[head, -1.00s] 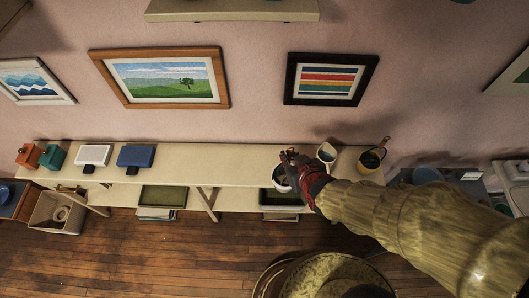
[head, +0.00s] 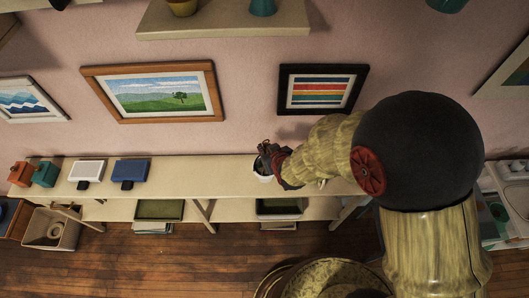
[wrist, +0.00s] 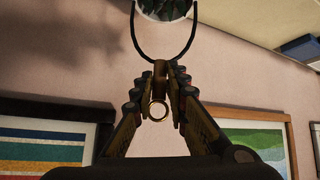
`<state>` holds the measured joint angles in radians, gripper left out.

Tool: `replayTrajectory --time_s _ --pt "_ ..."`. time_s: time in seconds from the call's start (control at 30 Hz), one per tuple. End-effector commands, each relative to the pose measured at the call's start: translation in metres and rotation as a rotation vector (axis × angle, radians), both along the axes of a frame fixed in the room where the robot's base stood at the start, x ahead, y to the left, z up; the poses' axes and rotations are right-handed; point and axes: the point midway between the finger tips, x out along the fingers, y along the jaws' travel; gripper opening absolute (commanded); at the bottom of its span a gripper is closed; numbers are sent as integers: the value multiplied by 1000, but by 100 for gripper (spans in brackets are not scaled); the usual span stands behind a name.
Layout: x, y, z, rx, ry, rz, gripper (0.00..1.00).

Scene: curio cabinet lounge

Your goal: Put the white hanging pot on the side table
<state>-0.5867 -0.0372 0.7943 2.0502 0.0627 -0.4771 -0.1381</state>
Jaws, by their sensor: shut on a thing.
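The white hanging pot (head: 264,174) shows small in the head view, in front of the long cream bench, with dark foliage in it. In the wrist view the pot's white rim and leaves (wrist: 164,9) are cut off by the top edge, with its dark curved handle reaching down from it. My gripper (wrist: 160,72) is shut on that handle; a brass ring hangs between its fingers. In the head view my gripper (head: 270,153) is just above the pot. A small wooden piece with a blue top (head: 8,214) stands at the far left; I cannot tell whether it is the side table.
The long cream bench (head: 220,178) runs along the wall, carrying blue, white, teal and orange items at its left. Its middle is clear. A high shelf (head: 225,26) holds pots. Framed pictures hang between. My arm covers the bench's right end. Wooden floor (head: 120,265) lies in front.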

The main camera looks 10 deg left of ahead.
Motion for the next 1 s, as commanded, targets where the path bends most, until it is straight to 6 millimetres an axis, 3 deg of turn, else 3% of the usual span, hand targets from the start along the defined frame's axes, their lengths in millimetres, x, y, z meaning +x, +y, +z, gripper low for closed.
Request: replayTrajectory --time_s 0.43,0.7,1.0 --pt "18 13 -24 2 -3 0 0" --pt "18 13 -53 2 -2 0 0" --pt "18 13 -55 3 -3 0 0"
